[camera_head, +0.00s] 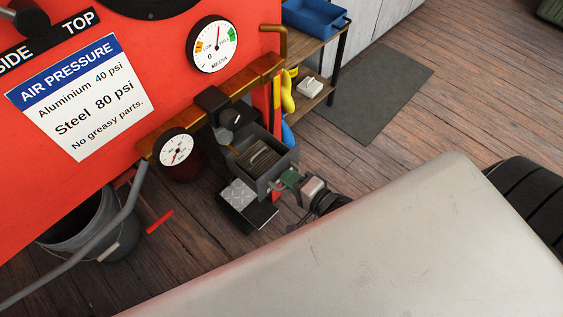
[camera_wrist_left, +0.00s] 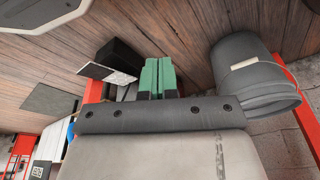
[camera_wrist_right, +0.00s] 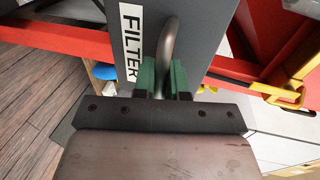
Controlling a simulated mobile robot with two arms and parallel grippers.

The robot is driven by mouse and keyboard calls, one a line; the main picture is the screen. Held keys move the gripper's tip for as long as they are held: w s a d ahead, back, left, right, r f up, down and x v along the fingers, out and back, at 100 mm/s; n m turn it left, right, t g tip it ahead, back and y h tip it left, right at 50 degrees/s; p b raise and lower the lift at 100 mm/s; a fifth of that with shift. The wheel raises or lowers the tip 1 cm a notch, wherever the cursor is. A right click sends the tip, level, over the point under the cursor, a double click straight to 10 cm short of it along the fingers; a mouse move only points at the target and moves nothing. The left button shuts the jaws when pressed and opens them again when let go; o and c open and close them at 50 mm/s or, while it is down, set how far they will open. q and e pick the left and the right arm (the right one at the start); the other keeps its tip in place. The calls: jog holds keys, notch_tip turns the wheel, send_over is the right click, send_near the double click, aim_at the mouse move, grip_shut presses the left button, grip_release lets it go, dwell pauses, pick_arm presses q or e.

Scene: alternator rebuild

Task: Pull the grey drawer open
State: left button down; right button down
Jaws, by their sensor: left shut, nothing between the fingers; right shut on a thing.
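The grey drawer (camera_head: 282,164) stands out from its housing below the gauges on the red machine, in the head view. Its open top shows a brownish ribbed thing inside. In the right wrist view its grey front (camera_wrist_right: 190,20) carries a white FILTER label (camera_wrist_right: 132,45) and a bent metal handle (camera_wrist_right: 169,42). My right gripper (camera_head: 291,179) is shut on this handle; its green fingers (camera_wrist_right: 163,78) lie on both sides of it. My left gripper (camera_wrist_left: 158,78) is shut and empty in the left wrist view, apart from the drawer. The head view does not show it.
A dark bucket (camera_wrist_left: 255,80) stands near my left gripper; it also shows in the head view (camera_head: 115,240). A shelf unit with a blue bin (camera_head: 315,18) stands behind the machine. A grey mat (camera_head: 375,95) lies on the wooden floor. A black tyre (camera_head: 530,190) is at the right.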

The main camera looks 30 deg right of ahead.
pick_arm(q)
jog(key=shift+s+f, duration=0.15)
jog(key=shift+f, duration=0.35)
pick_arm(e)
jog(key=shift+s+d+f, duration=0.1)
jog(key=shift+s+d, duration=0.05)
jog(key=shift+s, duration=0.2)
jog(key=c, duration=1.2)
grip_release()
jog(key=shift+o, duration=0.2)
pick_arm(q)
jog(key=shift+r, duration=0.1)
pick_arm(e)
jog(key=shift+s, duration=0.1)
